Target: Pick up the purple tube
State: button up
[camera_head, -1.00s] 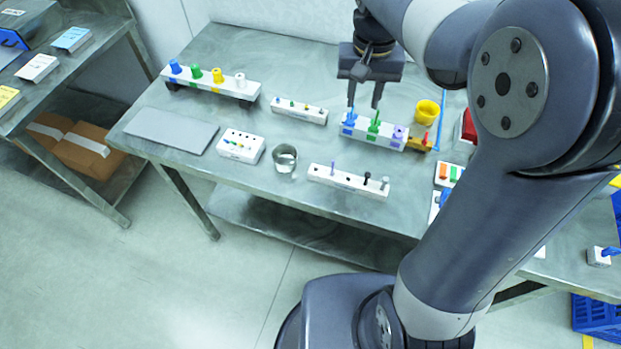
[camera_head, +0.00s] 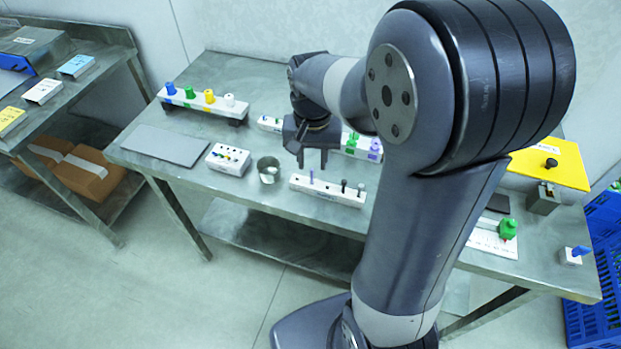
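A thin purple tube (camera_head: 311,177) stands upright in the front white rack (camera_head: 335,194), near its left end. My gripper (camera_head: 312,165) points down over that end of the rack. Its two fingers are apart and nothing shows between them. The tips appear just above the thin purple tube; the exact height gap is hard to tell. A thicker purple-topped piece (camera_head: 375,146) stands at the right end of the white rack behind, beside a green one (camera_head: 352,140). My arm hides the rest of that rack.
A small glass beaker (camera_head: 268,170) and a white block with coloured pins (camera_head: 228,159) stand left of the front rack. A rack of coloured caps (camera_head: 203,105) is at the back left. A grey plate (camera_head: 166,145) lies flat at the left.

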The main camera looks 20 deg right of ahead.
aim_at(312, 172)
jog(key=shift+w+f, duration=0.15)
jog(key=shift+f, duration=1.2)
jog(key=shift+w+f, duration=0.15)
jog(key=shift+f, duration=1.15)
jog(key=shift+c, duration=0.5)
grip_shut()
